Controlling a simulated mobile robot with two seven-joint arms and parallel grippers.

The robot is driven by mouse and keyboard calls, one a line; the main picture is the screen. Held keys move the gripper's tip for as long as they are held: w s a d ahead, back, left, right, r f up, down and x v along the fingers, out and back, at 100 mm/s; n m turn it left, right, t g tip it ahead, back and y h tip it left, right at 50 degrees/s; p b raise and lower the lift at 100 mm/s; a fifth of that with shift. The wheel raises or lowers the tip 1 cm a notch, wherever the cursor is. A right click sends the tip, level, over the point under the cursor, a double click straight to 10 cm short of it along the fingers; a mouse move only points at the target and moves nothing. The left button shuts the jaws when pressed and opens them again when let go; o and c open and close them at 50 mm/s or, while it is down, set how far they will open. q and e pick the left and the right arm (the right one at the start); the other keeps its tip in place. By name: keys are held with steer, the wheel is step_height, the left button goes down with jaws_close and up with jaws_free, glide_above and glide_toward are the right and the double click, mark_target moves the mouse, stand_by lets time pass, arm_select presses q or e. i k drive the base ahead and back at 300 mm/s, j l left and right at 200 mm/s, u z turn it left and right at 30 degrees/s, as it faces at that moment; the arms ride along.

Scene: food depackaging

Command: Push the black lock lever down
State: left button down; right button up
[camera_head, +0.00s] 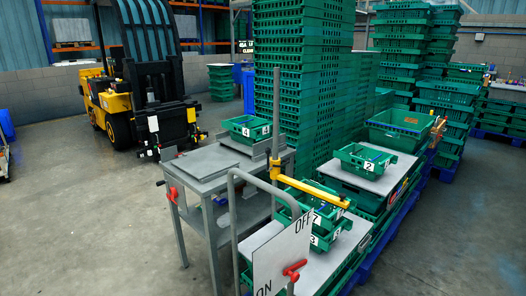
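A grey metal work table (205,163) with a raised flat plate stands in the middle of the head view. A small dark handle (160,183) sticks out at its left edge; it may be the black lock lever, but it is too small to tell its position. A red lever (173,194) sits just below it on the table's front. An upright grey post (275,115) carries a yellow bar (312,193) that slopes down to the right. Neither of my grippers is in view.
A white ON/OFF panel (280,262) with a red handle (294,271) and a grey tube frame (232,215) stand in front. Numbered green crates (365,157) rest on benches at right. Tall crate stacks and a yellow forklift (112,105) stand behind. Floor at left is clear.

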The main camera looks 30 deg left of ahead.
mark_target(268, 150)
steer(key=j+z, duration=0.3)
steer(key=j, duration=0.55)
steer(key=i+j, duration=0.2)
steer(key=j, duration=0.2)
steer(key=i+j+z, duration=0.1)
steer(key=j, duration=0.25)
steer(key=i, duration=0.1)
